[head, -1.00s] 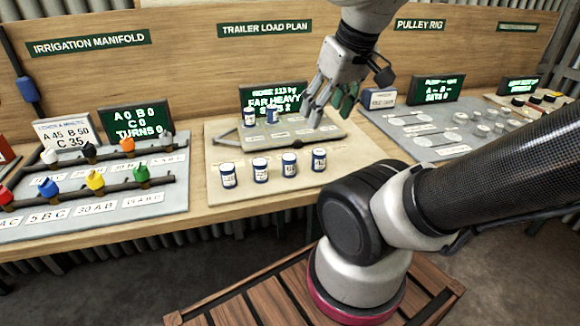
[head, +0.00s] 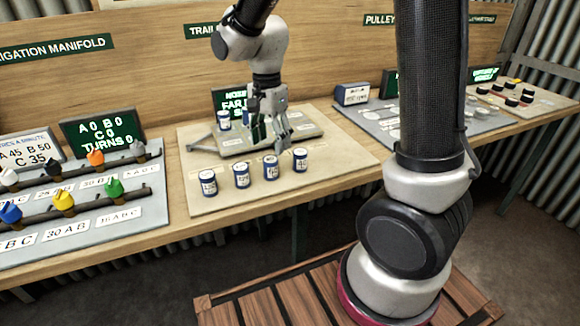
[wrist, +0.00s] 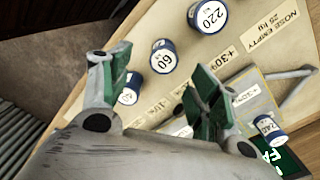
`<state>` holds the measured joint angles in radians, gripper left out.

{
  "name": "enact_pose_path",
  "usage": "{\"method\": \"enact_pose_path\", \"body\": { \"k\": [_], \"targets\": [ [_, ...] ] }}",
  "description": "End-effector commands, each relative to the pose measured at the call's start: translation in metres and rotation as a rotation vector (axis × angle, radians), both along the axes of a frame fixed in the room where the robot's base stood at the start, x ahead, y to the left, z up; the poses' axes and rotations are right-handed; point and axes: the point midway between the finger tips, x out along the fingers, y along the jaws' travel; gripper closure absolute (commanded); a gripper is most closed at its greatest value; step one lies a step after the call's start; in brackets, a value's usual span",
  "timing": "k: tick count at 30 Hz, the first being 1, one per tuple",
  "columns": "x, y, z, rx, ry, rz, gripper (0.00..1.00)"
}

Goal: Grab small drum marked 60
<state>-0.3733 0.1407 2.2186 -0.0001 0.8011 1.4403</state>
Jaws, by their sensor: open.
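The small drum marked 60 (wrist: 163,56) stands on the board in the wrist view, white top with a blue body. It is beyond my fingertips, between their directions, and nothing touches it visibly. My gripper (wrist: 155,75) is open and empty. A drum marked 220 (wrist: 208,16) stands to its upper right, and another drum (wrist: 130,88) is partly hidden by the left finger. In the head view my gripper (head: 268,138) hangs over the trailer panel, behind a front row of drums (head: 241,174).
One drum (wrist: 268,128) sits on the trailer panel near the right finger in the wrist view. A green-text screen (head: 230,101) stands behind the panel. The manifold board (head: 130,208) with coloured knobs is to the left, the pulley board (head: 380,125) to the right.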

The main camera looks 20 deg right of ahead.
Motion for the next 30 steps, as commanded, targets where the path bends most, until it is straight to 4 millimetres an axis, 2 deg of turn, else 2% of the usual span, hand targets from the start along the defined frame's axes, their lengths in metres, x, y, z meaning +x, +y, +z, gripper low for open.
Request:
{"method": "enact_pose_path", "body": {
  "k": [3,7,14,22,25,30],
  "targets": [
    [0.004,0.001,0.001,0.004,-0.016,-0.178,0.38],
    [0.004,0.001,-0.003,0.004,-0.018,-0.270,0.38],
    [0.003,0.001,-0.030,0.002,-0.015,-0.281,0.38],
    [0.003,0.002,-0.070,0.003,-0.016,-0.279,0.38],
    [0.003,0.003,-0.077,0.003,-0.017,-0.279,0.38],
    [0.004,0.003,-0.077,0.004,-0.018,-0.279,0.38]
  ]
}}
